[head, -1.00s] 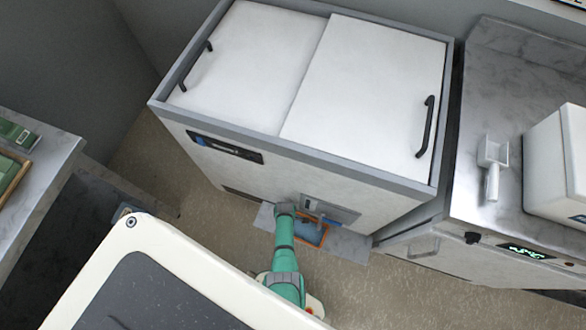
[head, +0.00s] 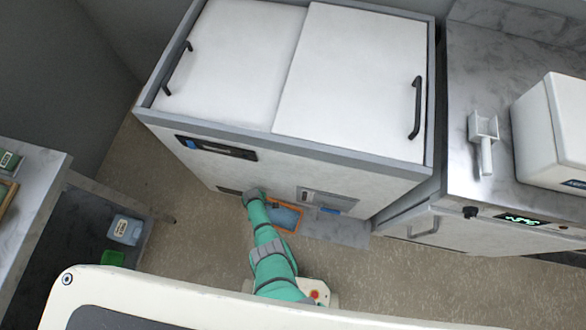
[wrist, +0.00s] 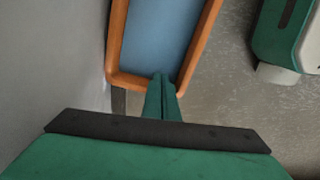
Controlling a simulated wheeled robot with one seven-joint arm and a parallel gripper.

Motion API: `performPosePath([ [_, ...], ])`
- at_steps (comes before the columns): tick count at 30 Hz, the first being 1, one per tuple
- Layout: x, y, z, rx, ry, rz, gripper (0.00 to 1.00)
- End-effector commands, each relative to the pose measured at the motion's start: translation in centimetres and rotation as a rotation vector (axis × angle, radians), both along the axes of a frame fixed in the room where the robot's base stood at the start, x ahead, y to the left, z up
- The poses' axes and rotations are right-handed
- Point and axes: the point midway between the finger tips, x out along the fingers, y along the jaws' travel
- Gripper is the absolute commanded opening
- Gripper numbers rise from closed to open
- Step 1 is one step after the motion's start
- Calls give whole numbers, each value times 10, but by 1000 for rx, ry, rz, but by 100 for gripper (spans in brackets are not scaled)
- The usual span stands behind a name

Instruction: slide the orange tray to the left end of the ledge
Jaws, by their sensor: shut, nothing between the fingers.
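The orange tray (head: 301,218), with a blue inside, lies on the grey ledge (head: 342,232) at the foot of the white chest. Bare ledge shows to its right; my arm hides the ledge's left end and the tray's left part. My gripper (head: 257,194) is low at the chest front, at the tray's left side. In the wrist view my gripper (wrist: 162,80) is shut and empty, its tips overlapping the tray's end rim (wrist: 135,80). I cannot tell whether they touch it.
The white chest (head: 350,70) with two lids and black handles rises behind the ledge. A marble counter (head: 465,120) with a scoop (head: 484,140) stands at right. At left is a table (head: 40,165) with bins below. Speckled floor lies in front.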

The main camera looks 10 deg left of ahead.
Motion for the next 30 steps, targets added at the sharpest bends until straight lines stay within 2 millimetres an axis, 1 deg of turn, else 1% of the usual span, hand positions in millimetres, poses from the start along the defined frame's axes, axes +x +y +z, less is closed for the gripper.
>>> performPosePath([
  [21, 1, -2, 0, 0, 0, -9, 0],
  [23, 0, -6, 0, 0, 1, -8, 0],
  [26, -2, -17, -1, 0, 1, -8, 0],
  [30, -4, -39, 1, 1, 0, -3, 0],
])
